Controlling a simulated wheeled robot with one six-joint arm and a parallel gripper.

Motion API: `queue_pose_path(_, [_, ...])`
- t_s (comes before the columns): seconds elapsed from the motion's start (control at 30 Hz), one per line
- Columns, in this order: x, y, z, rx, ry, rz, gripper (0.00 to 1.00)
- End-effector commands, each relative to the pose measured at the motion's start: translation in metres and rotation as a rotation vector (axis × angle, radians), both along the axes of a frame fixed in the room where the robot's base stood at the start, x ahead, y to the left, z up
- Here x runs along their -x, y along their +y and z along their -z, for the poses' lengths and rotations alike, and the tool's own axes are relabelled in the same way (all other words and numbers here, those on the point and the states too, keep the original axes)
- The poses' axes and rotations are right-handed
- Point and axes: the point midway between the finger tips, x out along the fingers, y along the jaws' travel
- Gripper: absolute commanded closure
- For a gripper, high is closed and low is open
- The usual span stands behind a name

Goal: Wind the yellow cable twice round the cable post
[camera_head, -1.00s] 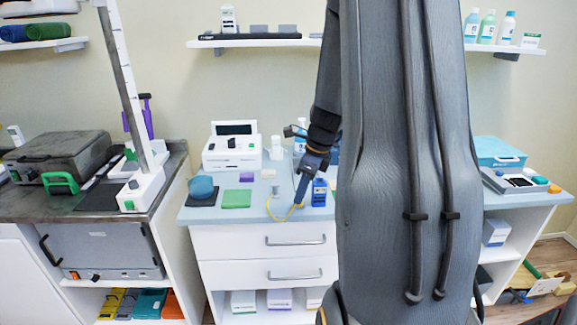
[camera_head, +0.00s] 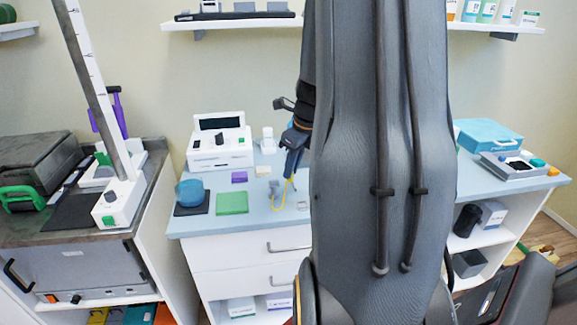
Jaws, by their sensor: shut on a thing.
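My gripper (camera_head: 289,176) points down over the middle of the pale blue counter (camera_head: 254,222), just left of my own arm, which fills the centre of the view. It is shut on the yellow cable (camera_head: 285,193). The cable hangs thin from the jaws to the counter top, curving to the left at its lower end. A small grey upright piece (camera_head: 274,189) stands close to the cable and may be the cable post; it is too small to be sure. I cannot tell whether the cable passes round it. My arm hides the counter to the right.
A white device (camera_head: 219,152) stands at the back of the counter. A green pad (camera_head: 232,203), a purple block (camera_head: 239,177) and a blue round item (camera_head: 189,192) lie to the left. A tall column (camera_head: 95,95) rises from the left bench.

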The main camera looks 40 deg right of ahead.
Motion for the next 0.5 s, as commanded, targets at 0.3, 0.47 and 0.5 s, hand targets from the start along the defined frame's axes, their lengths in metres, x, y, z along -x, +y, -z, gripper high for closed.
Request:
queue_pose_path(0.3, [-0.001,0.001,0.025,0.000,0.001,-0.002,1.00])
queue_pose_path(0.47, [-0.001,0.001,0.038,-0.001,0.001,-0.001,1.00])
queue_pose_path(0.5, [-0.001,0.001,0.041,-0.001,0.001,-0.002,1.00])
